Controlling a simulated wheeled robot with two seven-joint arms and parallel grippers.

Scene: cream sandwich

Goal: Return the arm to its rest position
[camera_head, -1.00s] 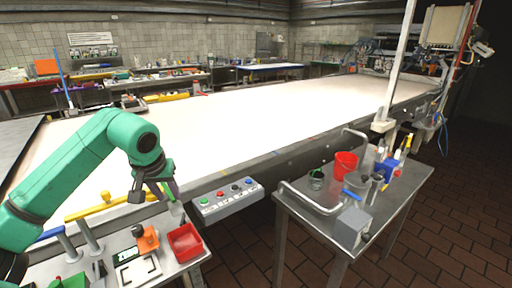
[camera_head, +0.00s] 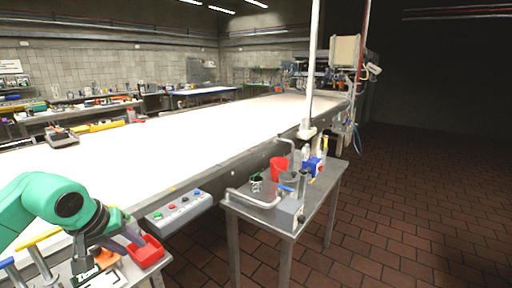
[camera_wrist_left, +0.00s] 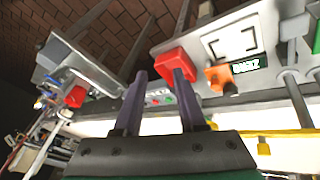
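My left arm is green and comes in from the left in the head view. My right arm and gripper are not in view.
A control box with buttons (camera_head: 180,211) is on the long white conveyor's (camera_head: 190,140) near side. A metal side table (camera_head: 318,205) to the right holds a red bucket (camera_head: 279,168) and other items. Open brick-coloured floor (camera_head: 410,190) lies further right.

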